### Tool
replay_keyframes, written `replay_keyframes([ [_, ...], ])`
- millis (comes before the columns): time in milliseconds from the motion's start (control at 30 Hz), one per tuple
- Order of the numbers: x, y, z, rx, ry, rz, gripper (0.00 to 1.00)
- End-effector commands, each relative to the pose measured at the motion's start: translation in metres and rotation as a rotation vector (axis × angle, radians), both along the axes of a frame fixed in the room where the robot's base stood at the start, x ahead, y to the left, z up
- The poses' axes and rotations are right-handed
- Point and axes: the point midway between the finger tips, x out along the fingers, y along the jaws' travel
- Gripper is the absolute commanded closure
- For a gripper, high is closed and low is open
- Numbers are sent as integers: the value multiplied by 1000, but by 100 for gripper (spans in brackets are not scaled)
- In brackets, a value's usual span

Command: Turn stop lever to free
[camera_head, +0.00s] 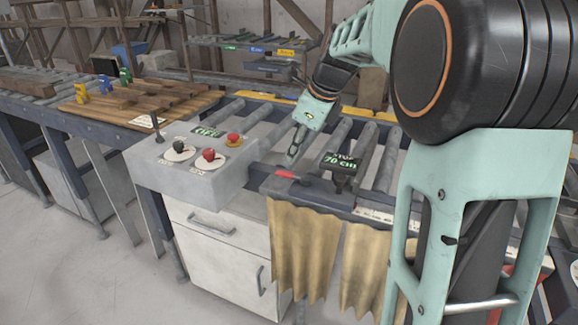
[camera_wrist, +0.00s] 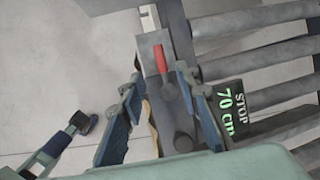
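The stop lever (camera_head: 291,175) has a red handle and lies along the front edge of the roller conveyor, right of the control box. Its red handle also shows in the wrist view (camera_wrist: 160,59), just beyond my fingertips. The stop display (camera_head: 341,162) reads STOP 70 CM in green and stands right of the lever; the wrist view shows it too (camera_wrist: 231,112). My gripper (camera_head: 292,160) is above the lever, fingers pointing down. In the wrist view my gripper (camera_wrist: 159,78) is open, its fingers on either side of the lever's line. Contact cannot be told.
Conveyor rollers (camera_head: 375,150) run behind. A tan curtain (camera_head: 303,245) hangs below the front edge. Boards (camera_head: 130,100) lie on the left conveyor.

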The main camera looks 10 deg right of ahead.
Motion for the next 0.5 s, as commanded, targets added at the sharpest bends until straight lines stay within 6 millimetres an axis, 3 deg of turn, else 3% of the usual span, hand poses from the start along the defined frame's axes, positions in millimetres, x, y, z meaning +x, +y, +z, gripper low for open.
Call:
replay_keyframes([
  [233,17,10,-46,1,5,1,70],
  [500,30,17,-76,0,3,3,70],
])
